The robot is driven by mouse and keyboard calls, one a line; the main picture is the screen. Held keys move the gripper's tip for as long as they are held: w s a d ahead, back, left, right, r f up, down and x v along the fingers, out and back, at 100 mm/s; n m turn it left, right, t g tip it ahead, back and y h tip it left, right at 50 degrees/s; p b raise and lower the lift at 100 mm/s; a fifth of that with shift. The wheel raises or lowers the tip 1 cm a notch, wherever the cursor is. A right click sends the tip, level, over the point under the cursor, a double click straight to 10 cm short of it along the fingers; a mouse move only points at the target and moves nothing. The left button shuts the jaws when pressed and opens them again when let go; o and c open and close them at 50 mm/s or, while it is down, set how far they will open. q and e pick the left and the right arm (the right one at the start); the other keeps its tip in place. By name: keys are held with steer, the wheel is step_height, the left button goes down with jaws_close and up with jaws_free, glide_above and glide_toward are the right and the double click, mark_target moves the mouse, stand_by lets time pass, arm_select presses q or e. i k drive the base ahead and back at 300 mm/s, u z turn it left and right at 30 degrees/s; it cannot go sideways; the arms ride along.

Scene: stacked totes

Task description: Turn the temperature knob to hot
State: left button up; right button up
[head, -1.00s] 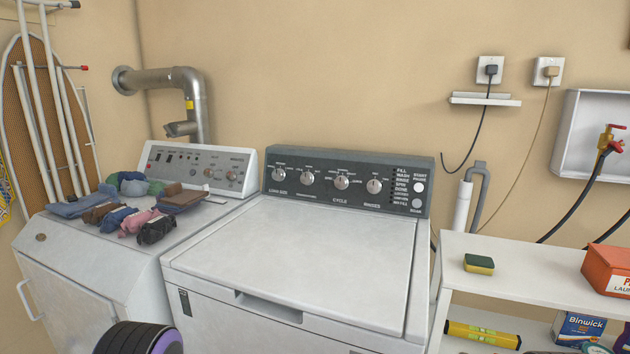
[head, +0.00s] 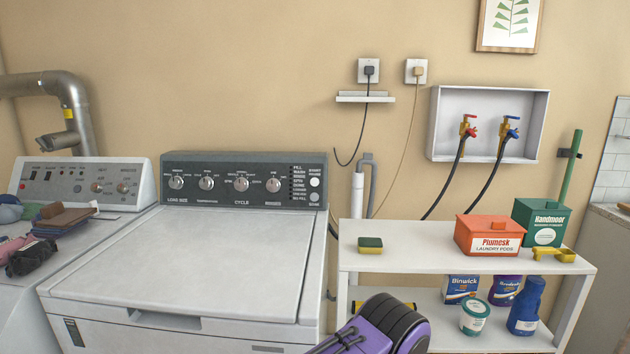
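The temperature knob (head: 206,183) is a round silver dial, second from the left on the dark control panel (head: 318,166) of the white washer (head: 200,262). The word under it reads as temperature. Its pointer and the small marks around it are too small to read. To its left is the load size knob (head: 176,182); to its right are the cycle knob (head: 241,182) and the rinses knob (head: 273,185). Neither gripper shows in the head view. A purple and black part at the bottom middle looks like a link of my arm, with no fingers visible.
A dryer (head: 130,190) with folded clothes (head: 62,218) stands left of the washer. A white shelf (head: 420,262) at right holds a sponge (head: 370,245), an orange pods box (head: 488,236) and a green box (head: 541,222). The washer lid is clear.

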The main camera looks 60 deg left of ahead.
mark_target(206, 183)
steer(key=z, duration=0.55)
steer(key=k, duration=1.5)
steer(key=u, duration=1.75)
